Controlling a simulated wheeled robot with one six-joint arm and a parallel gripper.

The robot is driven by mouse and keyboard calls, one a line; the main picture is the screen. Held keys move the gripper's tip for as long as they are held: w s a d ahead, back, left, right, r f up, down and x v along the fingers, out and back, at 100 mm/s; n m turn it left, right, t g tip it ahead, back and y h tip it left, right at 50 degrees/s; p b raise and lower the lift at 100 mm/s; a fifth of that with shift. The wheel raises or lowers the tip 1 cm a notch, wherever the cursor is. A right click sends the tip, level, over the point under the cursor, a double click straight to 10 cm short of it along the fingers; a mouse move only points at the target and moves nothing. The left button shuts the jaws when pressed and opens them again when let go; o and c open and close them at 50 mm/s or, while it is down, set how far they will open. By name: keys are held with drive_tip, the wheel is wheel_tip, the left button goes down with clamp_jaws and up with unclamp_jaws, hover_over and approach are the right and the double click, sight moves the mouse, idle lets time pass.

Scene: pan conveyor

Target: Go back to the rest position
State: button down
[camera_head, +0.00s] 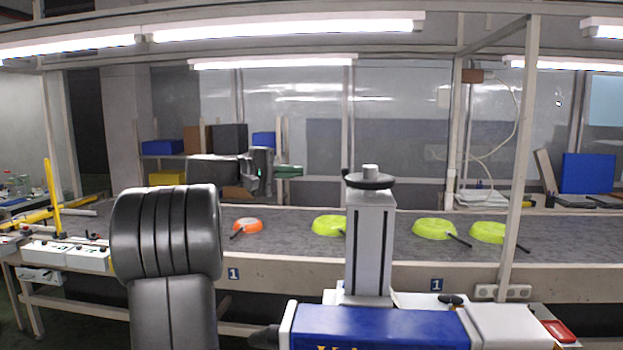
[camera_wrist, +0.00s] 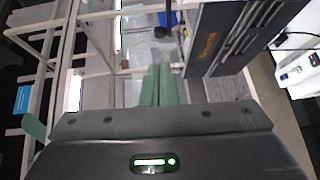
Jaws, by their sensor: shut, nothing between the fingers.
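My gripper (camera_head: 290,171) is held up in the air above and behind the conveyor in the head view, its green fingers pointing right. In the wrist view the two green fingers (camera_wrist: 156,84) lie close together, shut and empty. On the grey conveyor (camera_head: 285,236) below are an orange pan (camera_head: 247,225) at the left and yellow-green pans at the middle (camera_head: 328,225) and right (camera_head: 433,228), (camera_head: 487,233). The gripper touches none of them. The handle of the middle yellow-green pan is partly hidden behind a grey upright column.
A pale frame post (camera_head: 518,160) stands at the right in front of the conveyor. White control boxes (camera_head: 66,252) and a yellow bar (camera_head: 52,198) are at the left. Shelves with boxes (camera_head: 162,147) stand behind. Lamps (camera_head: 285,27) hang overhead.

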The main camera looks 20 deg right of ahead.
drive_tip(key=shift+w+a+r, duration=0.15)
drive_tip(key=shift+a, duration=1.6)
drive_tip(key=shift+d, duration=0.1)
